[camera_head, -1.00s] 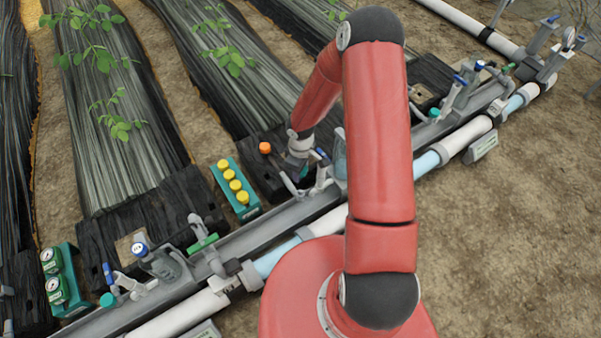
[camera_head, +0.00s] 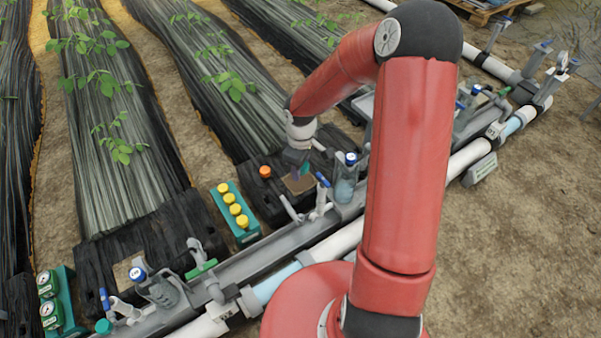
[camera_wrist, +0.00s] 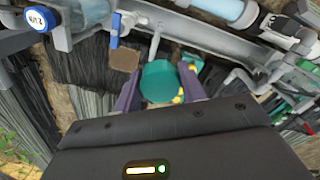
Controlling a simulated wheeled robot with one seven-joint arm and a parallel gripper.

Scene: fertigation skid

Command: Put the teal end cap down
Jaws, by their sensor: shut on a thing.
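The teal end cap (camera_wrist: 160,82) is held between the two purple fingers of my gripper (camera_wrist: 160,88) in the wrist view, with its round face toward the camera. My gripper is shut on it. In the head view my gripper (camera_head: 297,168) hangs over the black block beside the rail, close to a tan square pad (camera_head: 299,184). The cap is too small and hidden to make out there. The pad also shows as a brown square (camera_wrist: 124,60) in the wrist view, beside the cap. The cap appears above its surroundings, but I cannot tell its height.
An orange knob (camera_head: 265,171) stands left of my gripper. A teal rack with yellow caps (camera_head: 236,212) is further left. A blue-topped clear filter (camera_head: 346,178) and blue-handled valve (camera_head: 323,180) stand close on the right. A grey rail (camera_head: 245,262) and white pipe run along the front.

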